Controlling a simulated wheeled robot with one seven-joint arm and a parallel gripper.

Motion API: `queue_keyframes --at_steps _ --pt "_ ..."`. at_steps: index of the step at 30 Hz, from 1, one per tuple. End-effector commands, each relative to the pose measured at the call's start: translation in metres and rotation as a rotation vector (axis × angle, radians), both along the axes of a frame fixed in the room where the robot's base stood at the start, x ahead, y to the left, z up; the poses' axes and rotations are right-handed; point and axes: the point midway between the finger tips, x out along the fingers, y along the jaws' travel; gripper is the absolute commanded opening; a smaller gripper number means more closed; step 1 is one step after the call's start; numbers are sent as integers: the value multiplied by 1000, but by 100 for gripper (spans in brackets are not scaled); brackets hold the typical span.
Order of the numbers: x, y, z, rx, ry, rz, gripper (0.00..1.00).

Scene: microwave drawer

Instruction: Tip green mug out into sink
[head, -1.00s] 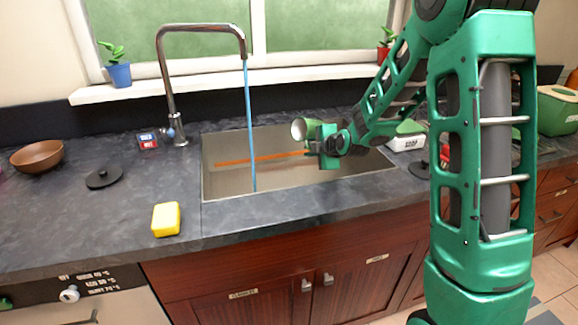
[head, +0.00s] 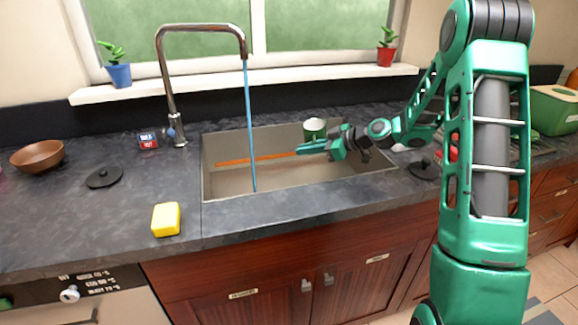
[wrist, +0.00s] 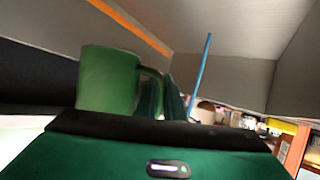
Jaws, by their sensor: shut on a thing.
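The green mug (head: 315,129) is held over the back right part of the sink (head: 285,187). My gripper (head: 316,146) reaches in from the right and is shut on its handle. In the wrist view the mug (wrist: 107,82) stands left of the fingers (wrist: 163,102), with its handle between them. That view is upside down, with the sink at the top, so the mug seems turned mouth-down. Its opening cannot be seen clearly, and no contents show.
A blue water stream (head: 250,120) falls from the tap (head: 170,85) into the sink's left part. An orange strip (head: 245,160) crosses the sink. A yellow sponge (head: 166,219) and a black lid (head: 104,178) lie on the counter to the left. A red-potted plant (head: 386,50) stands on the sill.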

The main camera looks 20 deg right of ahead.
Motion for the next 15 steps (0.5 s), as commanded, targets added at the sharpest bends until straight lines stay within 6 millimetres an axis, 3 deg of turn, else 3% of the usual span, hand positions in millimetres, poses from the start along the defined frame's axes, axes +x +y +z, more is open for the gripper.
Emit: queue_keyframes --at_steps 10,15 --pt "0 1 2 47 17 1 0" --pt "0 1 13 44 14 1 0"
